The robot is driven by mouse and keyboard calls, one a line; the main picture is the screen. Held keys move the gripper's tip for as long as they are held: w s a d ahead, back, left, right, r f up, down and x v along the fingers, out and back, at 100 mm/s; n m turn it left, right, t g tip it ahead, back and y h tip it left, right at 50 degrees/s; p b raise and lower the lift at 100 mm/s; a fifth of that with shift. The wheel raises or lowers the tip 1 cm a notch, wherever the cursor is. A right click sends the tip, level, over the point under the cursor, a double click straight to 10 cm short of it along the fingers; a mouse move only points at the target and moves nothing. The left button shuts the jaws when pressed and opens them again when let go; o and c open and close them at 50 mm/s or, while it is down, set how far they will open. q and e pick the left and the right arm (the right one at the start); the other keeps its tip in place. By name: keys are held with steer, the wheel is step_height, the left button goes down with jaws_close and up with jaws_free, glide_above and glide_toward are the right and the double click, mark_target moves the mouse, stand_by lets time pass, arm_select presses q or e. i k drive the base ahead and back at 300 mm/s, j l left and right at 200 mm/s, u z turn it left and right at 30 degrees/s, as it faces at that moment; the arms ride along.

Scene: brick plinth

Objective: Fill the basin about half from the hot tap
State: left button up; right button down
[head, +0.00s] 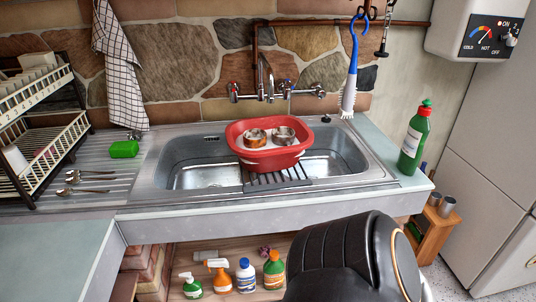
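The red basin (268,158) stands on a dark slatted rack (277,181) across the middle of the steel sink (205,176). Two round metal-looking cups or tins (255,137) sit inside it, with a pale area around them that I cannot identify as water or something else. The wall tap (265,82) is above and behind the basin. A red-marked handle (234,90) is at its left and another handle (316,90) at its right. I cannot tell whether water runs from the spout. Neither gripper shows in the head view.
A dish rack (45,130) stands left, with spoons (84,183) and a green sponge (124,149) nearby. A green bottle (414,140) stands right of the sink. A blue-handled brush (350,75) hangs beside the tap. A water heater (480,30) is upper right. Spray bottles (218,276) stand below.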

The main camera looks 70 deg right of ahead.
mark_target(233, 85)
steer(key=z, duration=1.1)
steer(key=i+l+z, duration=0.1)
steer(key=i+z, duration=0.25)
steer(key=i+l+z, duration=0.1)
steer(key=z, duration=0.25)
steer(key=k+u, duration=0.25)
steer(key=u, duration=0.15)
